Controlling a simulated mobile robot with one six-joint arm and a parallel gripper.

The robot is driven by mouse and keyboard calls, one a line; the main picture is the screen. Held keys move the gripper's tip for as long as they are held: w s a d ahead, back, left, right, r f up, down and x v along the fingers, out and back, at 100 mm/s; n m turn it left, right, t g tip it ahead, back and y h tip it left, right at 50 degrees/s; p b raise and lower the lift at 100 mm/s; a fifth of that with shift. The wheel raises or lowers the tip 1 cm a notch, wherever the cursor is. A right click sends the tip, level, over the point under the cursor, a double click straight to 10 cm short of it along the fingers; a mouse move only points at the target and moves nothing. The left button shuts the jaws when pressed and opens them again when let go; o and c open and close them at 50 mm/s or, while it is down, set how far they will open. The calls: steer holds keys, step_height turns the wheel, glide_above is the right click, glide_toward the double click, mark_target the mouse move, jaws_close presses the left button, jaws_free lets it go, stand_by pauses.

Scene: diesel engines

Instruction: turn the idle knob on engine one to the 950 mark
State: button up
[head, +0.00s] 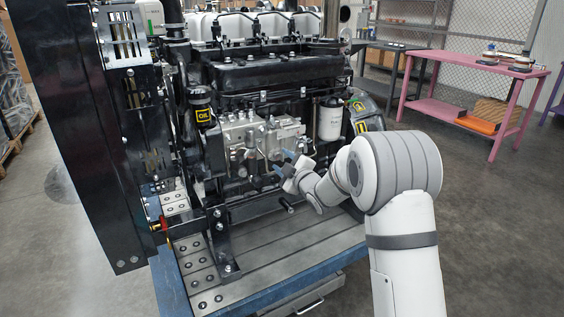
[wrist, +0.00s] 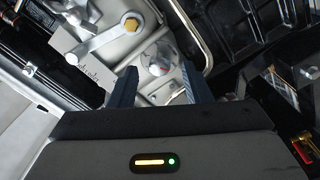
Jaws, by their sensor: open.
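The engine (head: 270,72) stands on a blue-edged stand, with a silver pump housing (head: 240,135) on its front. My gripper (head: 283,164) is at the lower right of this housing. In the wrist view, my gripper (wrist: 157,88) is open, with two dark blue fingers. A round metal knob (wrist: 158,58) shows between and just beyond the fingertips; I cannot tell if they touch it. To its upper left is a lever (wrist: 100,40) with a brass bolt. A pale plate with marks (wrist: 92,73) lies below the lever; its numbers are unreadable. I cannot tell which part is the idle knob.
A bent metal pipe (wrist: 190,30) runs close right of the knob. A white filter (head: 330,120) hangs right of the housing.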

steer(key=shift+x, duration=0.8)
jaws_close()
